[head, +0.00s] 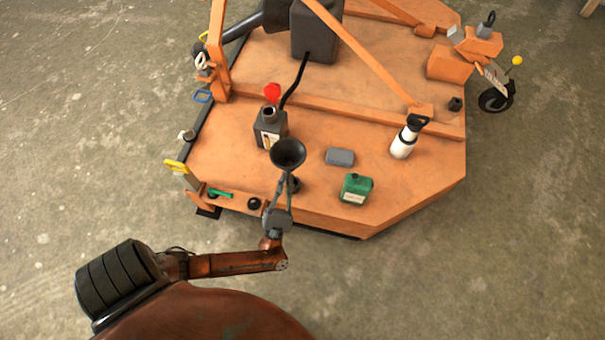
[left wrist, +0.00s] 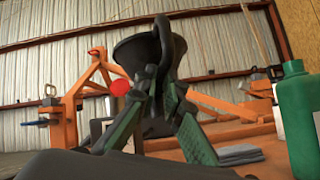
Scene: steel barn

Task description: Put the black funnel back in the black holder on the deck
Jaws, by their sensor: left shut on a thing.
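The black funnel (head: 288,152) is held wide mouth up over the front part of the orange deck (head: 225,150). My left gripper (head: 286,176) is shut on it below the cone. In the left wrist view the funnel (left wrist: 140,48) stands between the green fingers (left wrist: 157,85), with its loop handle at the right. A small dark round thing (head: 296,184), perhaps the black holder, shows partly behind the gripper on the deck. The fingers hide the funnel's spout, so I cannot tell if it touches anything. My right gripper is not in view.
A black round piece (head: 254,204) sits near the front left edge.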

